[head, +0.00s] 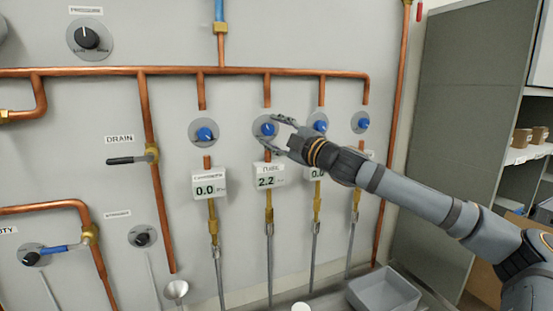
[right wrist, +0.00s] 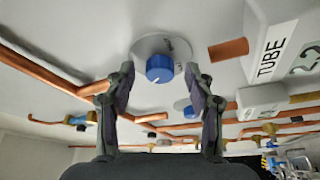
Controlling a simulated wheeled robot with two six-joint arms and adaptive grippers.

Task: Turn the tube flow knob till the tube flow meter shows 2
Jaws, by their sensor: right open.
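The tube flow knob (head: 268,129) is a blue knob on a round grey plate on the wall panel; it also shows in the right wrist view (right wrist: 159,68). The tube flow meter (head: 269,176) below it reads 2.2; its label TUBE (right wrist: 272,50) shows in the right wrist view. My right gripper (head: 272,134) is open in front of the knob. In the right wrist view its fingers (right wrist: 162,80) stand to either side of the knob, with gaps on both sides. Nothing is held. My left gripper is not in view.
Other blue knobs (head: 203,132) flank it, the left one above a meter (head: 209,184) reading 0.0. Copper pipes (head: 180,71) run across the panel above. A drain valve (head: 127,160) is at left. A grey bin (head: 384,292) stands below right, near a shelf cabinet (head: 450,110).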

